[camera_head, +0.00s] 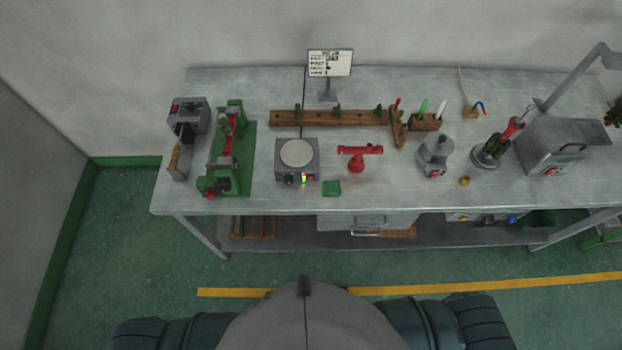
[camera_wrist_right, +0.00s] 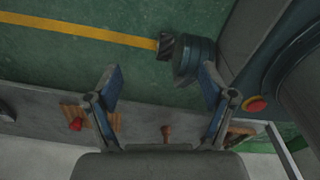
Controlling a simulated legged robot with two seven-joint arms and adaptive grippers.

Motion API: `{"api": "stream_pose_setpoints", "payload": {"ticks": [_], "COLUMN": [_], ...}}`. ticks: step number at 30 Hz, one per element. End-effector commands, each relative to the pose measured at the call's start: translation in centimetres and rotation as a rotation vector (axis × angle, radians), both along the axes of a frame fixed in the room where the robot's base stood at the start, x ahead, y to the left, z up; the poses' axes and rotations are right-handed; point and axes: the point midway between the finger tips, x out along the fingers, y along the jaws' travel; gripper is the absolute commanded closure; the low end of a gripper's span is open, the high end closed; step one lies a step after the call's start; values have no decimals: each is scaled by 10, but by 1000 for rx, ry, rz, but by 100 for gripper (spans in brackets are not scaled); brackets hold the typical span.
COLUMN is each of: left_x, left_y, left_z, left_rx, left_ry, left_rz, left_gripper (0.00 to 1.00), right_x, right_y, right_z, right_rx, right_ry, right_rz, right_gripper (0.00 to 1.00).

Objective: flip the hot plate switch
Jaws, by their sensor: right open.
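The hot plate (camera_head: 297,153) is a grey box with a round pale top, standing near the front edge of the bench, left of its middle. On its front panel are a dark knob and a small switch (camera_head: 304,179) with a lit green and yellow-red spot; its exact position is too small to tell. My right gripper (camera_wrist_right: 160,88) shows in the right wrist view with its two blue fingers wide apart and nothing between them. It points down toward the floor, away from the hot plate. My left gripper is not in view.
The grey bench (camera_head: 230,85) also bears a green machine (camera_head: 232,155) left of the hot plate, a red stand (camera_head: 357,158) and a green block (camera_head: 332,188) to its right, and a wooden rack (camera_head: 330,118) behind. Green floor with a yellow line (camera_head: 400,290) is clear in front.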

Motion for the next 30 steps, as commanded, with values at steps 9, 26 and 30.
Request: {"api": "stream_pose_setpoints", "payload": {"ticks": [9, 26, 30], "left_x": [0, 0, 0], "left_y": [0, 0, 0], "left_z": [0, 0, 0], "left_rx": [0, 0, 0], "left_ry": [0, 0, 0], "left_rz": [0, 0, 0], "left_gripper": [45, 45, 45], "right_x": [0, 0, 1], "right_y": [0, 0, -1], "right_z": [0, 0, 0], "right_rx": [0, -1, -1], "right_ry": [0, -1, -1], "right_rz": [0, 0, 0], "right_gripper": [80, 100, 100]}}
